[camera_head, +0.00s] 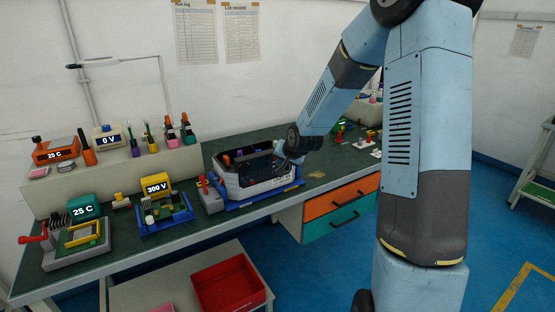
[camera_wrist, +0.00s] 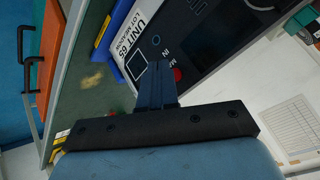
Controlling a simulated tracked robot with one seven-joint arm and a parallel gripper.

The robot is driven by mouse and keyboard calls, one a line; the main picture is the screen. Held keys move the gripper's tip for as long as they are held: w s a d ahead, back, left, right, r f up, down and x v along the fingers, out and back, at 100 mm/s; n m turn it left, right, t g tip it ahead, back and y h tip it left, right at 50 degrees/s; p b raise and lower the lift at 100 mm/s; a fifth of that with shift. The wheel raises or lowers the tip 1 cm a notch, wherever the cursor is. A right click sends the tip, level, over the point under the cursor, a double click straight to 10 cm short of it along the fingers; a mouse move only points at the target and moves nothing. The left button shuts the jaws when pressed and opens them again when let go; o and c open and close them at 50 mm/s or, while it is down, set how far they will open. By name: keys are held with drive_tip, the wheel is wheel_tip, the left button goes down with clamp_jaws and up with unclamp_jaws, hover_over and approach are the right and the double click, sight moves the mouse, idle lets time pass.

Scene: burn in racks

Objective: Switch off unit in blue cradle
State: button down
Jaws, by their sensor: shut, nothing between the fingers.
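A grey and dark unit (camera_head: 262,185) sits in a blue cradle (camera_head: 290,191) on the green bench top. In the wrist view, the unit's face carries the label "UNIT 65" (camera_wrist: 133,38), a white-framed dark square (camera_wrist: 136,65) that looks like a switch, a red button (camera_wrist: 178,74) and a dark screen (camera_wrist: 212,32). The blue cradle's edge (camera_wrist: 104,32) shows beside it. My gripper (camera_wrist: 156,66) is shut and empty, its fingertips over the face between the framed square and the red button. I cannot tell whether they touch. In the head view, my gripper (camera_head: 283,150) is at the unit's right end.
A smaller blue tray (camera_head: 165,226) with a yellow "300 V" display (camera_head: 157,185) stands left of the unit. A grey fixture with a red handle (camera_head: 34,239) is farther left. A red bin (camera_head: 229,285) sits below the bench. Orange and teal drawers (camera_head: 342,203) are under the right side.

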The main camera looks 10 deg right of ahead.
drive_tip(key=shift+s, duration=0.1)
drive_tip(key=shift+s+d, duration=0.3)
drive_tip(key=shift+s, duration=0.6)
drive_tip(key=shift+s+d, duration=0.35)
drive_tip(key=shift+s, duration=0.6)
drive_tip(key=shift+s+d, duration=0.3)
drive_tip(key=shift+s, duration=0.6)
drive_tip(key=s+d, duration=0.2)
drive_tip(key=s, duration=0.5)
drive_tip(key=shift+s+d, duration=0.2)
drive_tip(key=shift+s, duration=0.1)
